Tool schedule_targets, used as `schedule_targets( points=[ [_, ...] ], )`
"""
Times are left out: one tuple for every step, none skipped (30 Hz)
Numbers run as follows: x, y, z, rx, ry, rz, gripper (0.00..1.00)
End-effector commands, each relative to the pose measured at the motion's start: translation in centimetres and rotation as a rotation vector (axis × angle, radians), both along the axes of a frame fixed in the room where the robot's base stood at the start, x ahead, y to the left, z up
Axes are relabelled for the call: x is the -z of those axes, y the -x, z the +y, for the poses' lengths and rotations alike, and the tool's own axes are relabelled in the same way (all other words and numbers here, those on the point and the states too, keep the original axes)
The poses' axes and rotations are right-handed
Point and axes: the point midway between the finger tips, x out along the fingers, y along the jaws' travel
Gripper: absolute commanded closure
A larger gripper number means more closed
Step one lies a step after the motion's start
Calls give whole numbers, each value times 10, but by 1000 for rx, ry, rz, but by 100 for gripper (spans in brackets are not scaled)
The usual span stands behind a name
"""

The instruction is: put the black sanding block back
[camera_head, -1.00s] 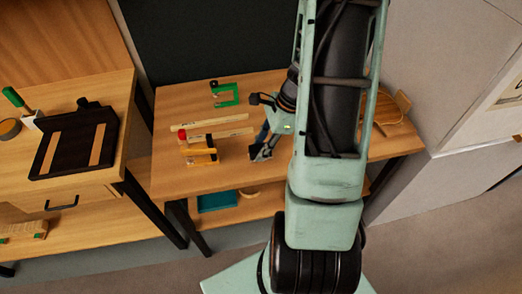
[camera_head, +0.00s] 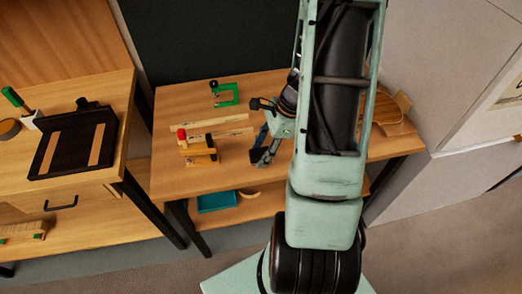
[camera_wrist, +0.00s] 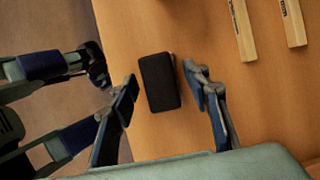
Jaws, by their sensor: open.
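The black sanding block (camera_wrist: 159,82) lies flat on the wooden bench top near its edge in the wrist view. My gripper (camera_wrist: 163,90) is open and empty, with one finger to each side of the block in the picture. No finger clearly touches it, and how far the fingertips are above the bench is hard to tell. In the head view my gripper (camera_head: 264,157) is low over the front of the bench (camera_head: 225,178). I cannot make out the block there; the gripper and arm cover that area.
Pale wooden strips (camera_head: 212,120) and a red, black and yellow tool (camera_head: 196,147) lie left of my gripper. A green clamp (camera_head: 226,95) is farther back. A dark board (camera_head: 72,145) rests on the left bench. A teal tray (camera_head: 217,201) sits on the lower shelf.

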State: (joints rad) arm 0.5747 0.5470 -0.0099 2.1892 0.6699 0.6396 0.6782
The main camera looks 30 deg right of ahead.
Motion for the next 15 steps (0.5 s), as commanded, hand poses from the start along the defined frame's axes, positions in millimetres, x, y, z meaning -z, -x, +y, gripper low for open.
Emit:
schedule_targets(
  points=[
    [-5,0,-1,-1,0,-1,56],
    [-8,0,-3,0,2,-3,56],
    [-14,0,-6,1,3,-3,56],
    [-19,0,-7,1,3,-4,56],
    [-25,1,-10,1,4,-5,56],
    [-33,2,-13,0,3,-5,56],
    [-40,2,-16,1,5,-6,56],
    [-46,3,-18,1,4,-6,56],
    [-55,4,-21,0,5,-5,56],
    [-61,5,-24,1,5,-5,56],
    [-67,6,-26,1,4,-5,56],
    [-74,7,-29,0,3,-5,56],
    [-80,7,-31,0,3,-5,56],
    [-85,8,-34,1,4,-5,56],
    [-91,9,-36,2,2,-3,56]
  ],
)
